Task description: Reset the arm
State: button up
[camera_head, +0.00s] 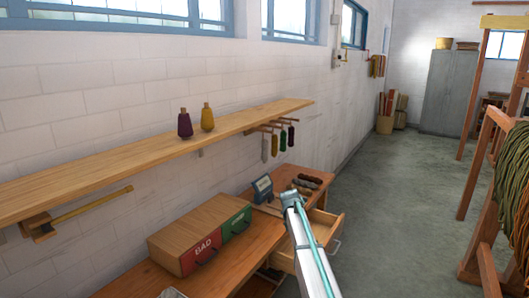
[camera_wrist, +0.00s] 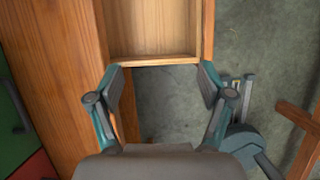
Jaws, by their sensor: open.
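My gripper (camera_wrist: 161,78) is open in the wrist view, its two fingers spread apart with nothing between them. It points down at the front edge of an open wooden drawer (camera_wrist: 153,60), which looks empty in the part that shows. The drawer also shows in the head view (camera_head: 326,229), pulled out from the wooden workbench (camera_head: 228,266). My arm reaches from the bottom of the head view up to the drawer and covers part of it. The fingers are not clear in the head view.
A box with a red BAD door (camera_head: 202,250) and a green door (camera_head: 237,225) stands on the bench. Behind are a scale-like device (camera_head: 262,187) and several skeins (camera_head: 306,182). A shelf (camera_head: 150,140) runs above. Grey floor (camera_head: 395,190) is clear to the right, before a wooden frame (camera_head: 480,205).

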jog(key=s+d+f+m+g+y+b, duration=0.1)
jog(key=s+f+m+g+b, duration=0.1)
jog(key=s+f+m, duration=1.25)
jog(key=s+d+f+m+g+y+b, duration=0.1)
jog(key=s+f+m+g+b, duration=0.15)
jog(key=s+f+m, duration=1.2)
jog(key=s+f+g+b, duration=0.1)
jog(key=s+f, duration=0.5)
jog(key=s, duration=1)
jog(key=s+f+g+b, duration=0.2)
jog(key=s+f, duration=0.4)
jog(key=s, duration=0.9)
jog(key=s+d+f+g+b, duration=0.1)
jog(key=s+f, duration=0.5)
jog(key=s, duration=1)
jog(key=shift+s+g+b, duration=0.3)
jog(key=shift+g+b, duration=0.45)
jog(key=shift+g, duration=0.4)
jog(key=shift+d+f, duration=0.1)
